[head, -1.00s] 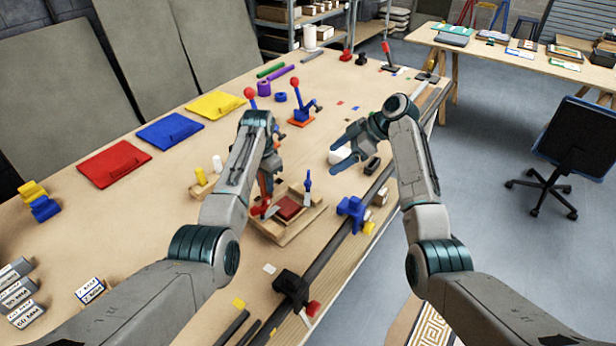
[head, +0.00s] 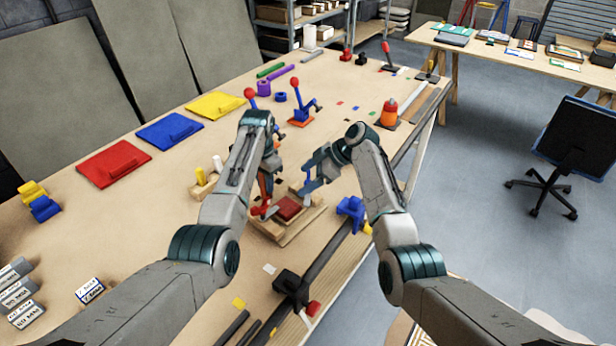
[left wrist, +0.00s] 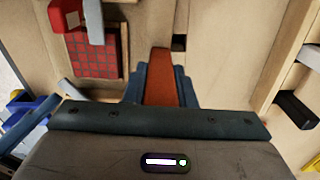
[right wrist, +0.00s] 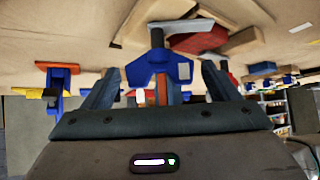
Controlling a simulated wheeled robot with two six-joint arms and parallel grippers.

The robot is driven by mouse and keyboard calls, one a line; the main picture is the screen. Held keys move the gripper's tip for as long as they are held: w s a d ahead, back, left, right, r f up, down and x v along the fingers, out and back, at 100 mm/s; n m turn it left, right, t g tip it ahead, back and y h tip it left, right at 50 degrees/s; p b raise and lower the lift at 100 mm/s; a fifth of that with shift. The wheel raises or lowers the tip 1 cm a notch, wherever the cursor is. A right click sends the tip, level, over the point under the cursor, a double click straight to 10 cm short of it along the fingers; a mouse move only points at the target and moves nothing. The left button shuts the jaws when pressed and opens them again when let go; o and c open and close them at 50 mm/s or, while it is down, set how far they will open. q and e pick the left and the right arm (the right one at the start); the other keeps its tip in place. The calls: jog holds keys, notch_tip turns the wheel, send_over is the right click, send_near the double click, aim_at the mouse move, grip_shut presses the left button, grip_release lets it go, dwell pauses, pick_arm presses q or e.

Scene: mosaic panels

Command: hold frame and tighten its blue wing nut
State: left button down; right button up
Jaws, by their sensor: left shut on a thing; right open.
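The wooden frame (head: 281,238) lies near the bench's front edge with a red tiled panel (head: 289,207) in it; the panel also shows in the left wrist view (left wrist: 92,55). My left gripper (head: 266,192) is at the frame's far left side. In the left wrist view its fingers are shut on a rust-orange block (left wrist: 161,80). The blue wing nut (right wrist: 158,68) stands upright on a dark stem in the right wrist view. My right gripper (right wrist: 160,88) is open, its fingers on either side of the nut, with a visible gap to each.
A blue clamp (head: 350,208) on a dark rail stands right of the frame. A blue-and-orange toggle clamp (head: 300,112) and an orange bottle-like object (head: 389,112) are farther back. Red (head: 113,162), blue and yellow panels lie at left. Bench between is mostly clear.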

jog(key=c, duration=1)
jog(key=m+t+h, duration=0.1)
jog(key=m+t, duration=0.2)
jog(key=m, duration=0.1)
jog(key=shift+m+t+h, duration=0.7)
jog(key=shift+m+t, duration=0.3)
jog(key=shift+m, duration=0.6)
jog(key=o, duration=1)
